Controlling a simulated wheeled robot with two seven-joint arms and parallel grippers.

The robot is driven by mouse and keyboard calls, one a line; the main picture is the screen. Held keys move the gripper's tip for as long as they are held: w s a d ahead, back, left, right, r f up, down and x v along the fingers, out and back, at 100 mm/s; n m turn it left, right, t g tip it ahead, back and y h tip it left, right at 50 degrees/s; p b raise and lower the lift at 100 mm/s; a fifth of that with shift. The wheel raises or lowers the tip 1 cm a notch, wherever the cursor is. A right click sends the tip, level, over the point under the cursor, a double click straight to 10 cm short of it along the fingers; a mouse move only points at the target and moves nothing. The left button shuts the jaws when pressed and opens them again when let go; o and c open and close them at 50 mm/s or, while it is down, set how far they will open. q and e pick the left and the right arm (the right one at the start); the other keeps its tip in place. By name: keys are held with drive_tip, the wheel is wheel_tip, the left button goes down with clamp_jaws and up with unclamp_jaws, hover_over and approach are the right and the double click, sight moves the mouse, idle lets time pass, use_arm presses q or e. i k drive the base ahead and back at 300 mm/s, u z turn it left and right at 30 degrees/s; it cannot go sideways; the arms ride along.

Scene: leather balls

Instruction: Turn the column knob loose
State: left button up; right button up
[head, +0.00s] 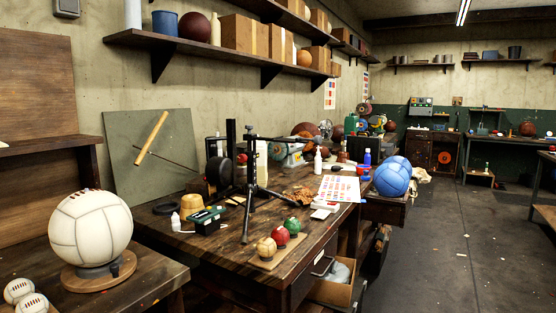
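A black upright column (231,150) stands on the wooden workbench (215,245), towards its back. A thin black tripod-like stand (249,185) with spread legs is at or just in front of it. A dark round part (219,171) sits at the left of the column. The column knob is too small to tell apart from the dark parts around it, and I cannot tell how tight it is. Neither of my grippers is in view, and nothing touches the stand.
Three small balls (280,237) on a board sit at the bench's front. A white ball (90,228) rests on a stand at left; a blue ball (392,176) is at right. A green-black box (206,219) lies left of the stand. The floor (440,250) at right is mostly clear.

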sight(242, 158)
drive_tip(key=z, duration=0.6)
drive_tip(key=i, duration=1.45)
drive_tip(key=u, duration=0.7)
